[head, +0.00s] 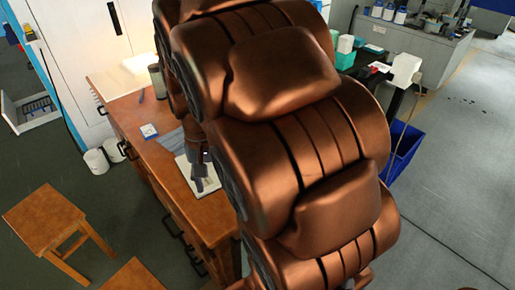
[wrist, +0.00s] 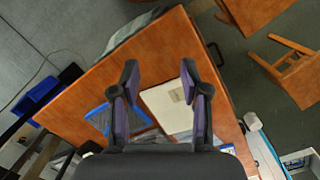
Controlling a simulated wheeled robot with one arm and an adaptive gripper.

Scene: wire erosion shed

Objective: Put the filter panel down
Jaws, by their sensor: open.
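A pale, flat rectangular panel (wrist: 163,108) with a small beige square lies on the wooden bench top (wrist: 82,98). It may be the filter panel, but I cannot tell for sure. It also shows in the head view (head: 207,187). A blue-edged flat piece (wrist: 98,118) lies to its left in the wrist view. My gripper (wrist: 160,78) is open, its two fingers apart with nothing held between them. In the head view my gripper (head: 199,169) appears over the pale panel, partly hidden by my arm. The height between them is unclear.
A grey-green item (wrist: 137,33) lies along one bench edge. A grey striped piece (head: 172,141), a small card (head: 149,131) and a dark canister (head: 158,81) are on the bench. A stool (head: 45,222) stands left. A blue bin (head: 403,150) stands right.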

